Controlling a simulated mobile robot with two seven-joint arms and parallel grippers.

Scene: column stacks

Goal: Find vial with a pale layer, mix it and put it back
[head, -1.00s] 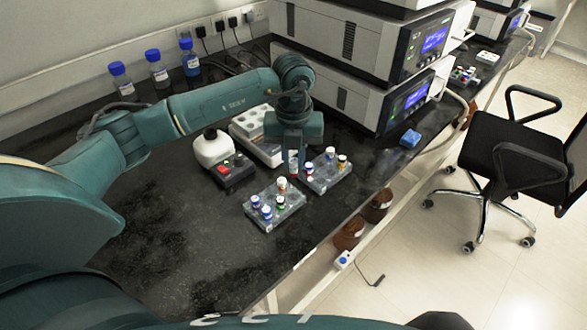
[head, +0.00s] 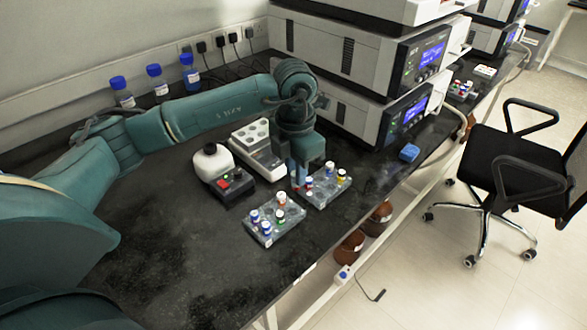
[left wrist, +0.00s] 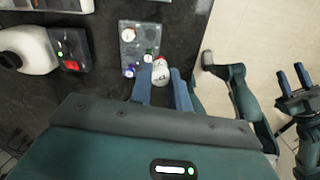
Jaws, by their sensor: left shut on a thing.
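My left gripper (head: 298,178) is shut on a vial (left wrist: 160,71) with a white top and a red band, seen between the fingers in the left wrist view. In the head view the fingers hide most of it. It is over the gap by the near rack (head: 262,238) and the far rack (head: 326,197); I cannot tell whether it touches either. The near rack holds several vials with blue, orange and green tops. The far rack holds vials with blue and yellow tops. A pale layer cannot be made out. My right gripper (left wrist: 293,78) is open and empty, away from the bench.
A white rounded device (head: 211,160) with a black control box (head: 236,188) stands left of the racks, beside a white block with wells (head: 257,148). The front left bench is clear.

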